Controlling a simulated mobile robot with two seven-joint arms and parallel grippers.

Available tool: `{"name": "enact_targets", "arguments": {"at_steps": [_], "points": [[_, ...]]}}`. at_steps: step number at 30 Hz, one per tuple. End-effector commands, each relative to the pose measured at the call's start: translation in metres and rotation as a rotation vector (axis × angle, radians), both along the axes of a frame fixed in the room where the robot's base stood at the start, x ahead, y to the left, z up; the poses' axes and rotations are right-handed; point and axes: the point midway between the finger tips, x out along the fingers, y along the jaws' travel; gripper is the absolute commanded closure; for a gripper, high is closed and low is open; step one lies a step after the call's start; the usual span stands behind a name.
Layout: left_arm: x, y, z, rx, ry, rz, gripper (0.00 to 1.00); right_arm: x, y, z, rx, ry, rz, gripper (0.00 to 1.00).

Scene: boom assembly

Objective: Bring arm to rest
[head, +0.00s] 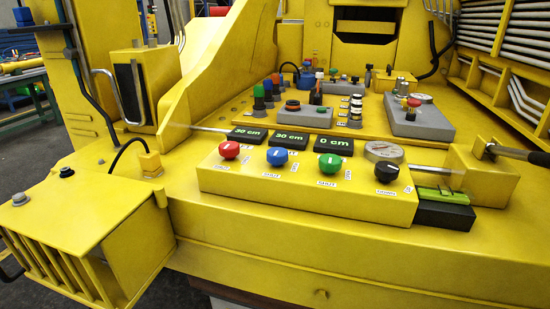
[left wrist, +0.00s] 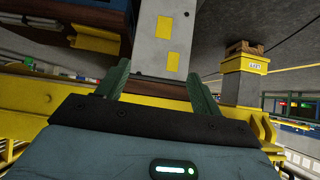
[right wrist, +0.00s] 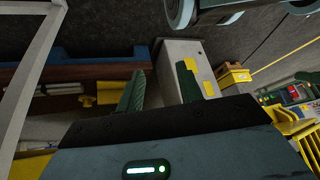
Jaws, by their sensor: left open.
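Neither of my grippers or arms shows in the head view. In the left wrist view, my left gripper (left wrist: 158,70) has its two green fingers apart with nothing between them; it is open. In the right wrist view, my right gripper (right wrist: 161,68) also has its fingers apart and empty, with a narrower gap. The yellow control box (head: 300,187) in the head view carries a red knob (head: 229,150), a blue knob (head: 277,156), a green knob (head: 330,163) and a black knob (head: 388,165). Displays behind them read 30 cm, 30 cm and 0 cm.
A round gauge (head: 384,151) sits by the black knob. A grey panel (head: 419,121) and several coloured switches stand behind. A slatted yellow box (head: 90,230) juts out at front left. Both wrist views show a grey cabinet with yellow labels beyond the fingers (left wrist: 166,20) (right wrist: 178,52).

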Motion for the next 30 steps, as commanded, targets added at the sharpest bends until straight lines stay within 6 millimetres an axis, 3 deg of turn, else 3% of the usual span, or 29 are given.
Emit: {"name": "enact_targets", "arguments": {"at_steps": [1, 8, 19, 27, 30], "points": [[-0.023, 0.008, -0.006, -0.009, 0.069, 0.026, 0.34, 0.000, 0.000, 0.000, 0.000, 0.000, 0.000, 0.64], [-0.106, 0.035, -0.019, -0.041, 0.330, 0.132, 0.34, 0.000, 0.000, 0.000, 0.000, 0.000, 0.000, 0.64], [-0.082, 0.036, 0.048, -0.039, 0.256, 0.126, 0.34, 0.023, -0.001, 0.069, -0.003, -0.068, -0.001, 0.64], [-0.046, 0.039, 0.115, -0.041, 0.141, 0.124, 0.34, 0.054, -0.004, 0.137, -0.006, -0.177, -0.003, 0.64], [-0.037, 0.040, 0.129, -0.042, 0.111, 0.124, 0.34, 0.061, -0.005, 0.149, -0.009, -0.201, -0.002, 0.64]]}}
